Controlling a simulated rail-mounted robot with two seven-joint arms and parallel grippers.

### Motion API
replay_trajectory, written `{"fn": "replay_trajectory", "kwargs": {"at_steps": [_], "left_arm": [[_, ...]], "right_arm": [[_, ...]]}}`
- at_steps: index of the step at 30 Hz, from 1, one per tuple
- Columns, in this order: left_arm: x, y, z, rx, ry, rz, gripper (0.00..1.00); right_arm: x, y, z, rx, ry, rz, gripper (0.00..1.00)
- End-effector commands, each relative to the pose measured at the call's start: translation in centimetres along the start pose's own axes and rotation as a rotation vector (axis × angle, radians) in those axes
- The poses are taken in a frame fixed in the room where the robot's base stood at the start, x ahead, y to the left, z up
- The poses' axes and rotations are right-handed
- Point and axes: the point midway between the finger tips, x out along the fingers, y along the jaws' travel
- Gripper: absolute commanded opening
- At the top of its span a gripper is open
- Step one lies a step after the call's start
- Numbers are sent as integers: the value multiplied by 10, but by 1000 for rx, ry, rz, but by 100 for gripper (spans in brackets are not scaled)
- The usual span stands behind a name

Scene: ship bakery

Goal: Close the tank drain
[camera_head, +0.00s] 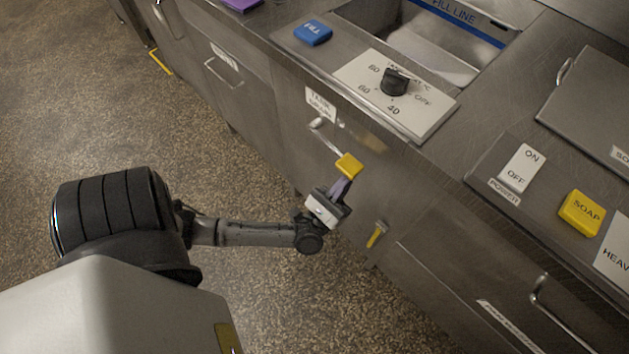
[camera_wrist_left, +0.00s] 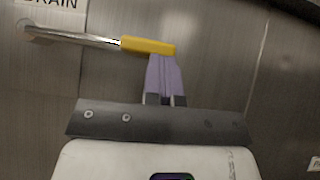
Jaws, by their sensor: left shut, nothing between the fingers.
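The tank drain lever is a metal rod with a yellow grip (camera_head: 349,164), mounted on the steel cabinet front below a partly readable drain label (camera_head: 320,102). The lever points right and slopes down in the head view. In the wrist view the yellow grip (camera_wrist_left: 148,46) lies nearly level, tilting slightly down to the right. My left gripper (camera_head: 343,183) is shut and empty, its purple fingers just below the grip's outer end. In the wrist view the fingertips (camera_wrist_left: 163,57) meet the grip's lower edge; I cannot tell whether they touch. My right gripper is out of view.
Above are a temperature knob (camera_head: 395,82), a blue fill button (camera_head: 313,33) and an open tank (camera_head: 425,50). A power switch (camera_head: 522,168) and yellow soap button (camera_head: 582,212) are at right. Another yellow handle (camera_head: 376,235) sits lower. The floor at left is clear.

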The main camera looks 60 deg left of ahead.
Motion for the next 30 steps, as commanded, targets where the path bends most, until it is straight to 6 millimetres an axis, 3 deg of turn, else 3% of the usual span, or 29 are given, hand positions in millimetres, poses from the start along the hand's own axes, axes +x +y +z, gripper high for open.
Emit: {"fn": "replay_trajectory", "kwargs": {"at_steps": [5,15,21,30], "left_arm": [[2,0,1,-3,-19,4,0],[-34,-1,-34,-5,-3,-3,0],[-72,1,-28,-1,4,-4,0],[-116,2,-29,-3,4,-3,0]], "right_arm": [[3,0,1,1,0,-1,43],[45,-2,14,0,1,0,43],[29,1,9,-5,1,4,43],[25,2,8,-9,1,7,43]]}}
